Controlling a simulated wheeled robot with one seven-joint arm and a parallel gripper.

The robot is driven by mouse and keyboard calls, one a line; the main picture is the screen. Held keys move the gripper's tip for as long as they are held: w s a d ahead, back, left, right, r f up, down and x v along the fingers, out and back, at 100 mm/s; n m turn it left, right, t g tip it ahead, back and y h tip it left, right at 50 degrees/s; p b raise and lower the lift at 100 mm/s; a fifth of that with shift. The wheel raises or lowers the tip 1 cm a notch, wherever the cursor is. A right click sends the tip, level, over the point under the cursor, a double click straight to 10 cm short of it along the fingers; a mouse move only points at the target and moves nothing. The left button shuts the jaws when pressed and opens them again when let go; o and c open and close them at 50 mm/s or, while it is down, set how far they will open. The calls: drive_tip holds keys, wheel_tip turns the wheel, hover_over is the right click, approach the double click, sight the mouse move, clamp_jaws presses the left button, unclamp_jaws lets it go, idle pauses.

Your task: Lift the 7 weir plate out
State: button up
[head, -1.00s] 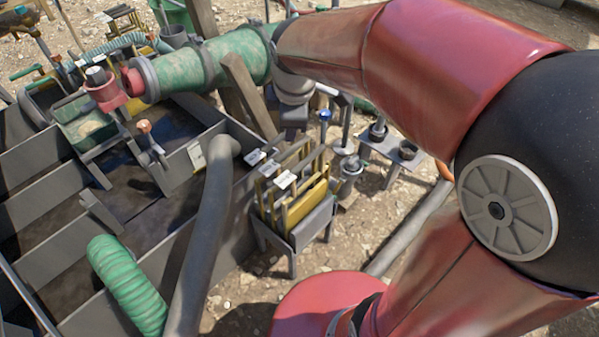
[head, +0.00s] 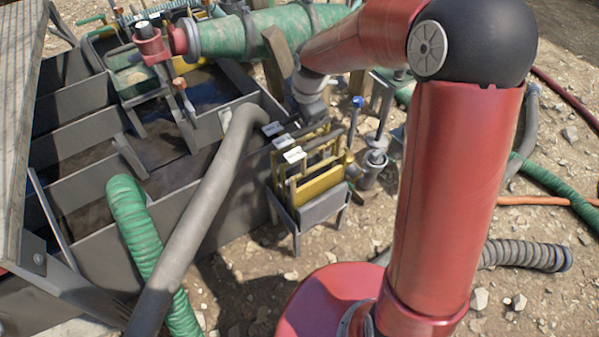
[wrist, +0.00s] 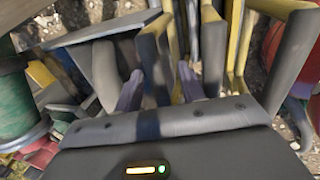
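Several upright weir plates, yellow and grey with white tags, stand in a small legged rack (head: 322,208) beside the tank. A nearer yellow plate (head: 321,184) and its tag (head: 295,155) show in the head view; I cannot read which is the 7 plate. In the wrist view, plate edges and yellow frames (wrist: 240,45) stand ahead of the fingers. My gripper (wrist: 160,88) has its two fingers apart. A grey upright edge (wrist: 153,55) shows between and beyond them; I cannot tell whether they touch it. In the head view the fingertips are not clear behind the rack's far end.
The tank (head: 215,205) with grey partition walls lies left of the rack. A grey pipe (head: 205,190) and a green ribbed hose (head: 140,225) cross its near side.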

drive_tip(key=shift+w+f, duration=0.1)
drive_tip(key=shift+f, duration=0.25)
drive_tip(key=shift+c, duration=0.3)
clamp_jaws()
drive_tip(key=shift+r, duration=0.15)
wheel_tip(320, 180, up, 20)
drive_tip(key=p, duration=0.2)
idle(0.4)
